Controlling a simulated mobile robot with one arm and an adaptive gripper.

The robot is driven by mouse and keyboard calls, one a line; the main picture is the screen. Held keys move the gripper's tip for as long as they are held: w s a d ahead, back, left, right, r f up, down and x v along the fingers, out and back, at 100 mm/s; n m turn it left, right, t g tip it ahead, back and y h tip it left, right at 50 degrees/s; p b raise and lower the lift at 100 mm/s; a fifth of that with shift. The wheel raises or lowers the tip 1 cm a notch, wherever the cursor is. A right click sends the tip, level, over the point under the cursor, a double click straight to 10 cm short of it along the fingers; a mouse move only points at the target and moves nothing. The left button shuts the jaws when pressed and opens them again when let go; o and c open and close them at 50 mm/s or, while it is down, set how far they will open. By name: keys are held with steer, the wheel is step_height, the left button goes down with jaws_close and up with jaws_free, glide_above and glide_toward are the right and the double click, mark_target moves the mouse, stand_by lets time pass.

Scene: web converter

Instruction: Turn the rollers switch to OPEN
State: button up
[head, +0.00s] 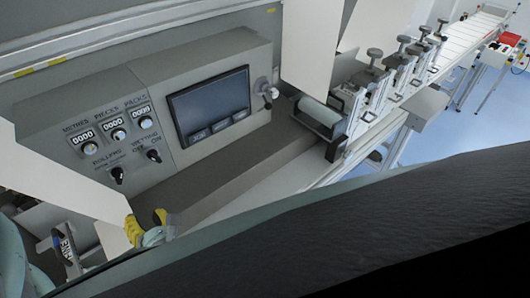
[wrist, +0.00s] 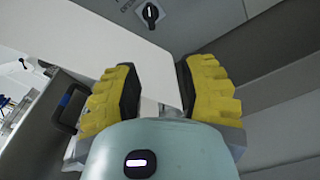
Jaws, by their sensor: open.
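The rollers switch (head: 117,174) is a black rotary knob with a white mark, low on the left of the grey control panel in the head view. Its small label is hard to read. A black knob (wrist: 150,14) with a white mark shows at the top of the wrist view; its label is cut off, so I cannot be sure it is the same one. My gripper (head: 148,230) is below the panel's knobs, apart from them. In the wrist view my gripper (wrist: 160,85) has its yellow fingers spread, with no knob between them.
A white sheet (head: 65,175) slants past the panel's left side; it shows behind and between my fingers in the wrist view (wrist: 150,60). A second black knob (head: 153,155) is right of the rollers switch. A screen (head: 210,105) and a grey ledge (head: 235,160) lie further right.

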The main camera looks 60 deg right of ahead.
mark_target(121, 178)
steer(key=shift+m+t+h, duration=0.3)
steer(key=shift+m+t, duration=0.1)
steer(key=shift+t, duration=0.1)
steer(key=x, duration=0.5)
steer(key=b+x, duration=0.1)
steer(key=x, duration=0.4)
steer(key=b+x, duration=0.1)
steer(key=x, duration=0.4)
steer(key=shift+a+r, duration=0.15)
steer(key=shift+r, duration=0.25)
steer(key=shift+w+r+b, duration=0.2)
steer(key=shift+w+b, duration=0.1)
steer(key=shift+w, duration=0.25)
jaws_close()
